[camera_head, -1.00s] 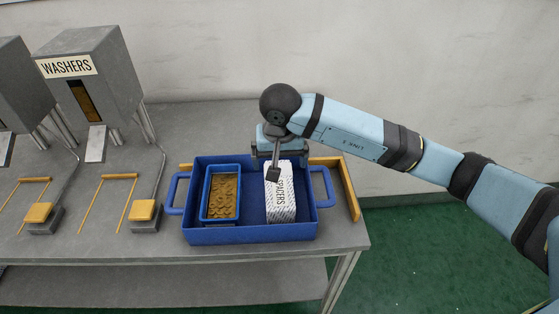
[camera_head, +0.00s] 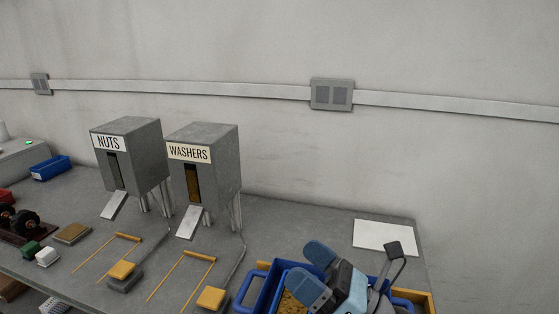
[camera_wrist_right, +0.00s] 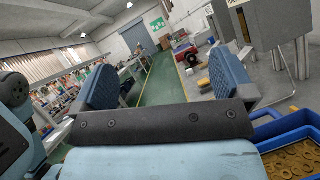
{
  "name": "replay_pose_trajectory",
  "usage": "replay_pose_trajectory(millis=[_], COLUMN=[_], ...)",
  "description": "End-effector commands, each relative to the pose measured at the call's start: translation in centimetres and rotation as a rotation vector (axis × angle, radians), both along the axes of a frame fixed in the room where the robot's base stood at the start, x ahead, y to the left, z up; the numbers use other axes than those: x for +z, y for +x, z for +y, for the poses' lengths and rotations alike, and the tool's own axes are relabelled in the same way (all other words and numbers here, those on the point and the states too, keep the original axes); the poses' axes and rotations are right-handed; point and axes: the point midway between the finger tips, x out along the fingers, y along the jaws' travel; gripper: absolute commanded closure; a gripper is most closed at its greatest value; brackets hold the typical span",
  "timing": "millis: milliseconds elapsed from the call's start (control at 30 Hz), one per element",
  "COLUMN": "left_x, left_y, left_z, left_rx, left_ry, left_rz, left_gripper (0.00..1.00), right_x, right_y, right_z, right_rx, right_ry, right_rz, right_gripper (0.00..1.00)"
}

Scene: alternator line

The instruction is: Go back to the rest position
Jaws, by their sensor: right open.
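My right gripper (camera_head: 314,269) is at the bottom of the head view, above the blue tray (camera_head: 247,291). Its two blue-padded fingers are apart with nothing between them. In the right wrist view the fingers of the gripper (camera_wrist_right: 164,82) also stand wide apart and empty. The small blue bin of brass washers (camera_head: 289,304) is partly covered by my right arm. The washers (camera_wrist_right: 294,162) also show at the lower right of the wrist view. The white spacers box cannot be made out behind my arm. My left gripper is not in view.
The washers dispenser (camera_head: 217,160) and the nuts dispenser (camera_head: 142,150) stand left of the tray on the grey table. A white sheet (camera_head: 385,236) lies at the back right. A small blue bin (camera_head: 50,168) is at the far left. The space above the table is clear.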

Motion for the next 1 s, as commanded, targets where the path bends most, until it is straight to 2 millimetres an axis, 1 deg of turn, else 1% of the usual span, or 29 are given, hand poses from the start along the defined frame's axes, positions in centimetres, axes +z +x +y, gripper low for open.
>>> replay_pose_trajectory(millis=[33, 67, 100, 167, 200, 267, 300, 367, 400, 467, 500, 600, 700, 800, 1000], left_x=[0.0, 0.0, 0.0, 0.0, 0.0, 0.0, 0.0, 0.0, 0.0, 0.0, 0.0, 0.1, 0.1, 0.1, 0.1], left_y=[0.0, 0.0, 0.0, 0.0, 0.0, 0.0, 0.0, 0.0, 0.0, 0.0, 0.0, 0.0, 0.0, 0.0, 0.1], left_z=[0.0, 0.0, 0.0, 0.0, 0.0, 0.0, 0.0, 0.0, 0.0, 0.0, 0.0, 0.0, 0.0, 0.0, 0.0], left_rx=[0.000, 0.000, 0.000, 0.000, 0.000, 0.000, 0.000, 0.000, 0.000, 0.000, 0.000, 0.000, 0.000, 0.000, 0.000], left_ry=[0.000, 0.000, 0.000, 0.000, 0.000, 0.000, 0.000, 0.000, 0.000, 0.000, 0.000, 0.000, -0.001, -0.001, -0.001], left_rz=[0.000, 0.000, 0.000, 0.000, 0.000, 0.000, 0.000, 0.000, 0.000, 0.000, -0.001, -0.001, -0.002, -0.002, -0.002], left_gripper=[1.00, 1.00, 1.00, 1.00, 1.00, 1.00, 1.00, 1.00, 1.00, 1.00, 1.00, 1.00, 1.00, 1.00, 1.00], right_x=[-0.1, -0.3, -0.9, -2.4, -3.9, -6.6, -8.8, -12.1, -14.2, -16.8, -18.3, -21.0, -23.0, -24.4, -26.1], right_y=[0.5, 1.0, 1.6, 2.1, 2.2, 1.9, 1.3, -0.2, -1.4, -3.4, -4.7, -7.8, -10.6, -13.2, -17.7], right_z=[-2.1, -3.5, -5.4, -8.4, -10.4, -13.2, -14.9, -17.1, -18.2, -19.4, -20.0, -20.8, -21.2, -21.5, -21.6], right_rx=[-0.056, -0.091, -0.139, -0.210, -0.260, -0.340, -0.398, -0.489, -0.551, -0.636, -0.688, -0.807, -0.914, -1.016, -1.201], right_ry=[0.156, 0.257, 0.388, 0.585, 0.717, 0.911, 1.039, 1.227, 1.341, 1.485, 1.565, 1.722, 1.843, 1.940, 2.082], right_rz=[0.160, 0.259, 0.393, 0.591, 0.722, 0.914, 1.039, 1.217, 1.323, 1.456, 1.527, 1.667, 1.773, 1.856, 1.975], right_gripper=[0.00, 0.00, 0.00, 0.00, 0.00, 0.00, 0.00, 0.00, 0.00, 0.00, 0.00, 0.00, 0.00, 0.00, 0.00])
